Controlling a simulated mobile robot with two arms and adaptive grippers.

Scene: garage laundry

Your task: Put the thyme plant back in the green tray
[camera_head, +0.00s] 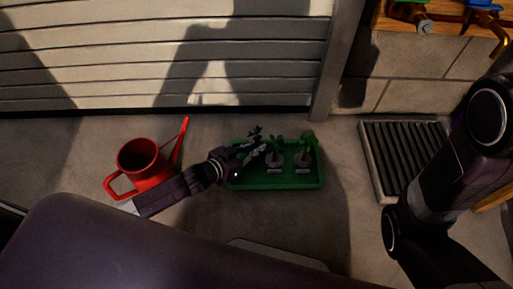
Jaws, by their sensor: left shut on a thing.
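The green tray (275,185) lies on the floor in front of the wall. Two potted plants stand in it, one in the middle (276,158) and a brighter green one on the right (304,150). My left gripper (254,150) reaches in from the left over the tray's left part. It is shut on a small dark-leaved plant, which I take as the thyme plant (255,133). Its leaves show just behind the fingers, and its pot is mostly hidden by them. I cannot tell whether that pot touches the tray bottom. My right gripper is out of view.
A red watering can (142,164) stands left of the tray, close to my left arm. A dark ribbed grate in a pale frame (405,155) lies to the right. The slatted shutter (160,60) stands behind. Bare floor lies between tray and grate.

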